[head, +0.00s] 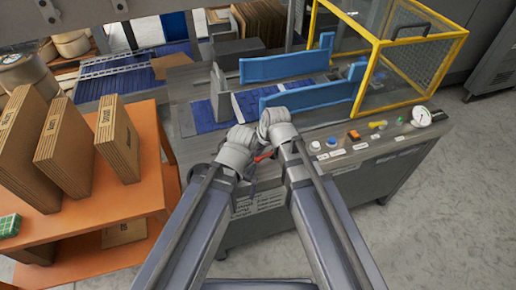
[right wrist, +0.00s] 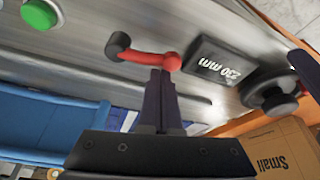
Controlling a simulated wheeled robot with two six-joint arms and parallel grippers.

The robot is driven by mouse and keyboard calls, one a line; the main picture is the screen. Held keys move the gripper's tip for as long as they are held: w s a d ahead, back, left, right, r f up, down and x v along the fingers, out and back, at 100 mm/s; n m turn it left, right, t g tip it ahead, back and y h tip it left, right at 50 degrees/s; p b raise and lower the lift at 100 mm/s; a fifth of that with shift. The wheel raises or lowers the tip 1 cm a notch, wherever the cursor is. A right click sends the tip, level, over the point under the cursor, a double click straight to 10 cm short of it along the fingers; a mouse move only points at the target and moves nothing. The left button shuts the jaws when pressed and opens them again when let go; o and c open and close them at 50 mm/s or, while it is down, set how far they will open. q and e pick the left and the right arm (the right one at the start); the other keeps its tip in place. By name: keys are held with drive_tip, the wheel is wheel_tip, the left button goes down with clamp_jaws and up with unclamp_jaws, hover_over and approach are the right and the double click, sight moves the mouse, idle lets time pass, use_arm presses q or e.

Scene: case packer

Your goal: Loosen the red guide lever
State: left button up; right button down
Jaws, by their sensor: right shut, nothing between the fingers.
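Only a small red part of the lever (head: 263,157) shows in the head view, between my arms. My right gripper (right wrist: 163,78) is shut and empty. Its fingertips are at the lever's right part, just below it in the picture; I cannot tell whether they touch. My left gripper cannot be made out; my arm links cover the area in the head view.
A black "230 mm" plate (right wrist: 217,62) and a round black knob (right wrist: 274,96) sit beside the lever. Blue guide rails (head: 310,94) and a yellow-framed guard (head: 378,42) stand on the machine. An orange cart (head: 150,195) with cardboard boxes (head: 118,138) is at the left.

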drive_tip(key=s+n, duration=0.1)
drive_tip(key=n, duration=0.1)
drive_tip(key=d+n+g+y, duration=0.1)
drive_tip(key=n, duration=0.1)
drive_tip(key=shift+s+d+n, duration=0.15)
drive_tip(key=shift+s+n, duration=0.15)
drive_tip(key=shift+s, duration=0.1)
drive_tip(key=n, duration=0.1)
drive_tip(key=d+n+g, duration=0.1)
drive_tip(key=s+n, duration=0.1)
drive_tip(key=n, duration=0.1)
drive_tip(key=shift+d+g+y, duration=0.3)
drive_tip(key=shift+y, duration=0.1)
drive_tip(key=shift+s+d+n, duration=0.2)
drive_tip(key=shift+n, duration=0.1)
drive_tip(key=shift+s+d, duration=0.1)
drive_tip(key=shift+d, duration=0.45)
